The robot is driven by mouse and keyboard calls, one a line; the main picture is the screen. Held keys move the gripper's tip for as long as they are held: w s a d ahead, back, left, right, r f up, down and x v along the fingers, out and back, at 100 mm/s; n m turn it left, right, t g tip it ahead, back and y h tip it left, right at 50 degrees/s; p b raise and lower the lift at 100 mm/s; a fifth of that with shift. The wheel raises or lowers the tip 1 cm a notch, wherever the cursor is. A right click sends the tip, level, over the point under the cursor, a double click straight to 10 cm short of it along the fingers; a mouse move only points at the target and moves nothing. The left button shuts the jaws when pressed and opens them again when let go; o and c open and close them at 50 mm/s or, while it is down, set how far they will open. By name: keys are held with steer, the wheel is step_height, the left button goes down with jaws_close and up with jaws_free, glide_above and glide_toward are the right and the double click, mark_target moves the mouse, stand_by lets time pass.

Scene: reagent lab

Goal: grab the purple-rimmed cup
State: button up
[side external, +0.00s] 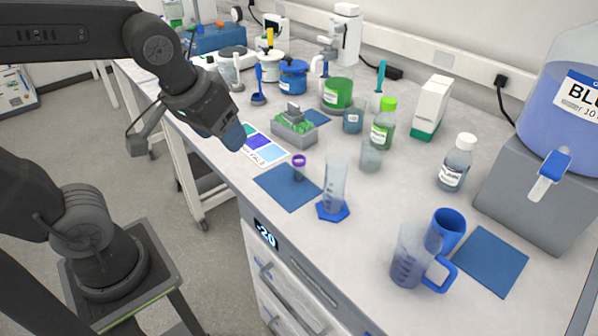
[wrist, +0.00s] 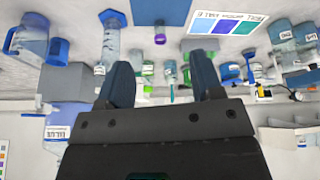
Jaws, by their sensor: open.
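The purple-rimmed cup (side external: 299,172) is small and clear with a purple rim. It stands upright at the back edge of a blue mat (side external: 285,192), left of a tall measuring cylinder with a blue foot (side external: 333,190).
A coloured chart card (side external: 262,146) lies behind the mat. A grey rack with green contents (side external: 295,128) stands behind the cup. A clear jug with a blue handle (side external: 408,255) stands at the front right. Bottles and beakers crowd the back.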

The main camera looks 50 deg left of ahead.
steer(key=w+f+n+g+y, duration=0.2)
steer(key=w+n, duration=0.3)
steer(key=w, duration=0.4)
steer(key=n+y, duration=0.1)
steer(key=n, duration=0.3)
glide_toward(299, 165)
steer(key=shift+n, duration=0.3)
steer(key=x, duration=0.6)
steer(key=shift+w+a+r, duration=0.15)
steer(key=shift+w+a, duration=0.1)
steer(key=shift+a, duration=0.1)
steer(key=shift+g, duration=0.3)
steer(key=shift+x, duration=2.9)
steer(key=shift+w+d, duration=0.1)
steer(key=shift+w, duration=0.05)
steer(key=shift+c, duration=0.3)
steer(key=c, duration=0.9)
